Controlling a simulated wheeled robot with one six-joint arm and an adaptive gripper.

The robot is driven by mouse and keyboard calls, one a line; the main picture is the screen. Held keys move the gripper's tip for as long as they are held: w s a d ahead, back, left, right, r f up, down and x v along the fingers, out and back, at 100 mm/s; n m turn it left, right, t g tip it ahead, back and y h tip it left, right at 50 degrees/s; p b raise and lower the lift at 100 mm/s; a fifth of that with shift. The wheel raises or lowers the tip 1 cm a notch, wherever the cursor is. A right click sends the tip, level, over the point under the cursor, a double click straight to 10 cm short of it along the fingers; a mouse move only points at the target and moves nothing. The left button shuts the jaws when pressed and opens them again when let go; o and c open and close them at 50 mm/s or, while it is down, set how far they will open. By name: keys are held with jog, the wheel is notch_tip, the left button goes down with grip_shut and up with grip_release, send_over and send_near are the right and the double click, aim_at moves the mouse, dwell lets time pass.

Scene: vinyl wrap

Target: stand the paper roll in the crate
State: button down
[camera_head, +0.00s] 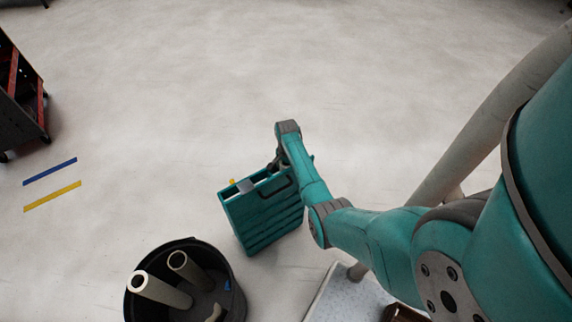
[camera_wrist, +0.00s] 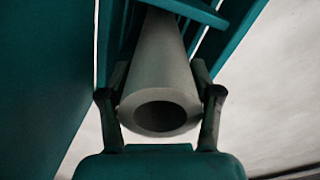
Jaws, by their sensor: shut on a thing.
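The paper roll (camera_wrist: 160,62) is a pale grey tube whose hollow end faces the camera in the wrist view. My gripper (camera_wrist: 158,88) is shut on it near this end, with one finger on each side. The far part of the roll runs in among the teal walls of the crate (camera_wrist: 45,70); its far end is hidden. In the head view the teal crate (camera_head: 265,226) stands on the floor, and my gripper (camera_head: 276,165) is at its top right edge. The roll cannot be made out clearly there.
A white piece (camera_head: 245,185) and a small yellow piece (camera_head: 232,182) show at the crate's top. A dark round bin (camera_head: 235,300) with upright tubes (camera_head: 160,291) stands in front left. A cart (camera_head: 20,100) is far left. Floor behind the crate is clear.

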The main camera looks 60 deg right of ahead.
jog(key=shift+c, duration=0.7)
grip_release()
notch_tip(320, 180, up, 12)
